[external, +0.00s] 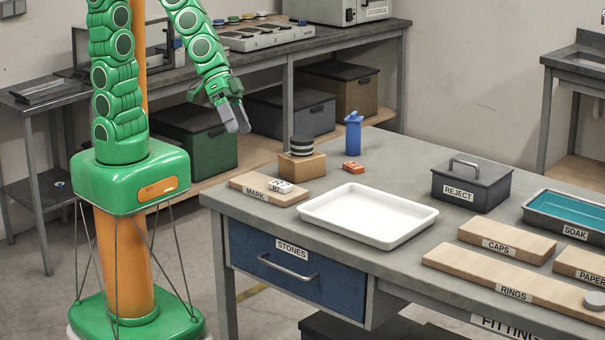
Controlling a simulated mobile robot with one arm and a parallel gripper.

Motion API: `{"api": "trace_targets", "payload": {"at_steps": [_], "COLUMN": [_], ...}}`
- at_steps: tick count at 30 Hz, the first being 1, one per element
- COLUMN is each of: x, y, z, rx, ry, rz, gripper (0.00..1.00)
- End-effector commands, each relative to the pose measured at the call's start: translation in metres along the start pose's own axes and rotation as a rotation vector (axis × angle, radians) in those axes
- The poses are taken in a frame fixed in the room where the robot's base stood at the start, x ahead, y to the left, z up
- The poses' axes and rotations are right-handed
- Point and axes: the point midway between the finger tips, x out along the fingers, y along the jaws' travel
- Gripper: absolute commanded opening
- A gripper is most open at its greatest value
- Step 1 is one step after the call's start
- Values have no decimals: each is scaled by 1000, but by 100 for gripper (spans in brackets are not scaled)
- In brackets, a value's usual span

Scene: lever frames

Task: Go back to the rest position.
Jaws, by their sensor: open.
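My gripper (236,119) hangs at the end of my green arm, in the air to the left of the grey workbench (400,170). Its two grey fingers point down and a little right. It is open, with nothing seen between the fingers. It is apart from everything on the bench. The arm rises out of the top of the picture and comes down again to the gripper, so its upper bend is hidden.
The bench holds a wooden MARK block (250,187), a white tray (368,215), a blue bottle (353,135), an orange piece (352,166) and a REJECT box (471,184). A back counter (345,42) with lidded bins below stands behind my gripper.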

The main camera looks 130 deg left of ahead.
Motion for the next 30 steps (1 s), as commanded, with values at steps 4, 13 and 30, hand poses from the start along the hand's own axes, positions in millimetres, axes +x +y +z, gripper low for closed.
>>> {"api": "trace_targets", "payload": {"at_steps": [4, 13, 30], "x": [-30, -98, -193], "y": [16, -2, -77], "z": [47, 139, 214], "rx": [107, 309, 473], "ry": [-143, -437, -741], "rz": [28, -26, -245], "gripper": [74, 74, 74]}}
